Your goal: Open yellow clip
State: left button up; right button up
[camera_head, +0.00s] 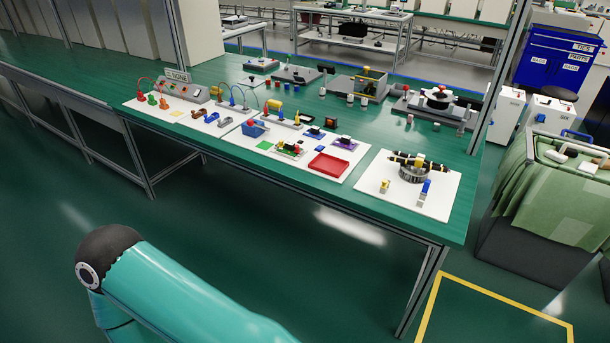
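A small yellow piece (384,185) stands on the right-hand white board (445,209), at its front left. It may be the yellow clip, but it is too small for me to tell its shape or whether it is open or shut. A blue piece (426,186) stands to its right on a pale block. Another yellow piece (216,92) sits among wires at the left-hand board. A teal arm link of mine with a dark joint fills the lower left, well short of the table. Neither gripper is in view.
The long green table (420,128) carries the boards. A red tray (328,165) lies on the middle board, left of the right-hand one. A round dark fixture (412,171) stands behind the yellow and blue pieces. A green-draped bin (550,200) stands at right. The floor before the table is clear.

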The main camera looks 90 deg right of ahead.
aim_at(384, 182)
jog(key=u, duration=0.5)
jog(key=i, duration=0.35)
jog(key=z, duration=2.2)
jog(key=i, duration=0.15)
jog(key=z, duration=1.65)
jog(key=k, duration=0.5)
jog(key=z, duration=0.25)
jog(key=i, duration=1.9)
jog(key=u, duration=0.35)
